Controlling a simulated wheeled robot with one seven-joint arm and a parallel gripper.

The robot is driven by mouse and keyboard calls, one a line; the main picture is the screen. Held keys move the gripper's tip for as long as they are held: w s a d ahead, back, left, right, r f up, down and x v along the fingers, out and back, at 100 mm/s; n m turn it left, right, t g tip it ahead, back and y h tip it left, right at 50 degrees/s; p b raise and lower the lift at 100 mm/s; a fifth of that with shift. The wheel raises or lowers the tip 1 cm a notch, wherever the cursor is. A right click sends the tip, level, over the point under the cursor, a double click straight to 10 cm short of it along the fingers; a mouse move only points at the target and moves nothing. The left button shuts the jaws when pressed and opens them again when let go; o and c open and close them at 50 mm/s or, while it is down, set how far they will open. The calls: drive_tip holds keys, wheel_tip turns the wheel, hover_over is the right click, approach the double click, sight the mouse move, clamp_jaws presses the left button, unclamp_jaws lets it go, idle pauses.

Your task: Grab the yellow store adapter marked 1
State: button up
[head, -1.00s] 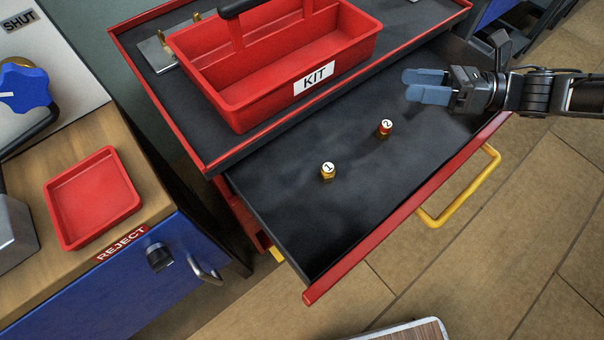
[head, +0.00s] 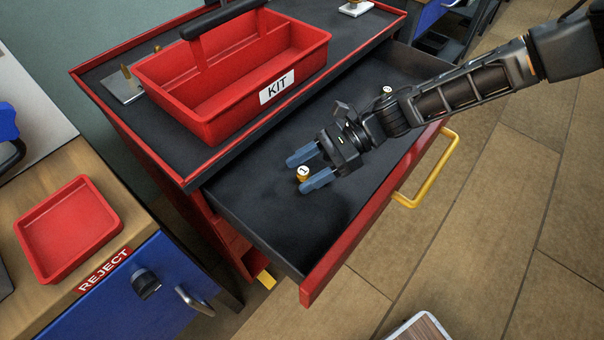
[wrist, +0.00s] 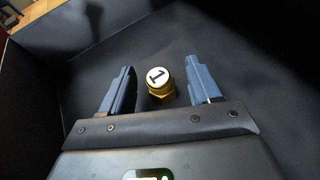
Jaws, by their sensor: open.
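The yellow adapter marked 1 (head: 303,174) stands upright in the open drawer, its white top with the 1 facing up. In the wrist view the adapter (wrist: 159,82) sits between the two blue fingers, with a gap on each side. My gripper (head: 309,171) is open around it and holds nothing; the fingers also show in the wrist view (wrist: 158,88). The adapter marked 2 (head: 387,91) stands farther back in the drawer, partly hidden behind my arm.
The dark drawer (head: 245,210) has a red front with a yellow handle (head: 428,172). A red KIT tote (head: 205,120) stands on the cabinet top above it. A red reject tray (head: 68,228) sits on the bench at left. The drawer's front left floor is clear.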

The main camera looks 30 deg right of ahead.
drive_tip(key=shift+x, duration=1.35)
drive_tip(key=shift+c, duration=0.3)
drive_tip(key=c, duration=1.1)
